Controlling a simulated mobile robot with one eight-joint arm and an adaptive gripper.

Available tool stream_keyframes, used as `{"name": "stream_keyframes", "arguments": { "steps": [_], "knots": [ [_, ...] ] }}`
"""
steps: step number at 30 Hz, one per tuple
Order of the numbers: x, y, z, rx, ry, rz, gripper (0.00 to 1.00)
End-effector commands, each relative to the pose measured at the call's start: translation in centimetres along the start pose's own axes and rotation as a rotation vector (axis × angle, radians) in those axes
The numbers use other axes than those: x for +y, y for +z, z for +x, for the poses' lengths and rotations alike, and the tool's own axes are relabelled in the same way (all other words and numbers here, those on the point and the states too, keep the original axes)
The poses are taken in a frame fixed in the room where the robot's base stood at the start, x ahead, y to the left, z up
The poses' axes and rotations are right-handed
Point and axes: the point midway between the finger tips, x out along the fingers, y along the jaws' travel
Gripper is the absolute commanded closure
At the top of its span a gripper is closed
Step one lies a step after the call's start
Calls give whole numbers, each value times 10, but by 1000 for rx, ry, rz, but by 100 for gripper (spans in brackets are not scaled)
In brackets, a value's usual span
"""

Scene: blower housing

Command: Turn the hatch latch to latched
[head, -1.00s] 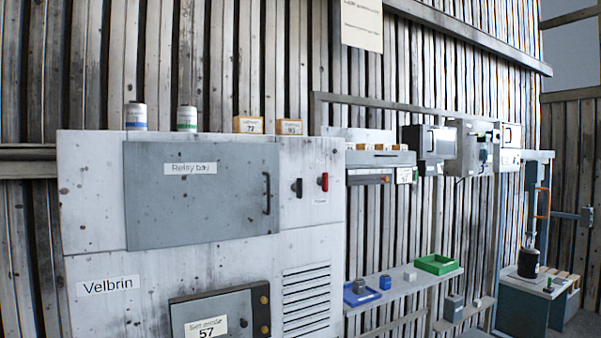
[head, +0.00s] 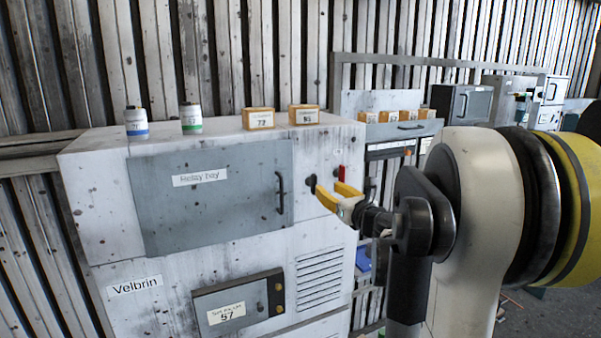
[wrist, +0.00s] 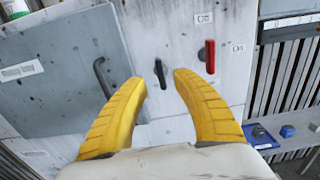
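The grey relay bay hatch (head: 225,200) is closed on the front of the white cabinet. A short black latch handle (wrist: 160,73) sits to the right of the hatch, roughly upright in the wrist view. In the head view the latch (head: 311,184) shows just beyond my fingertips. A red handle (wrist: 209,57) stands to the right of the latch, also upright. My gripper (head: 327,193) is open and empty, its yellow fingers pointing at the cabinet front. In the wrist view the latch appears between my fingertips (wrist: 159,78); contact is not visible.
The hatch's black pull handle (wrist: 102,78) is left of my fingers. Cans (head: 136,122) and small orange boxes (head: 258,118) stand on the cabinet top. A lower panel (head: 238,304) and vent slots (head: 319,279) lie below. A shelf with a blue tray (wrist: 259,136) is at right.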

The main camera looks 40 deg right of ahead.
Motion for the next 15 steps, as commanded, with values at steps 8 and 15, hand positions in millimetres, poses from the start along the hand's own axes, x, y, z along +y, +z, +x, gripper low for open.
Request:
{"name": "stream_keyframes", "arguments": {
  "steps": [8, 15],
  "knots": [
    [2, 1, 57, 1, 4, -4, 66],
    [2, 0, 86, 1, 3, -5, 66]
  ]
}}
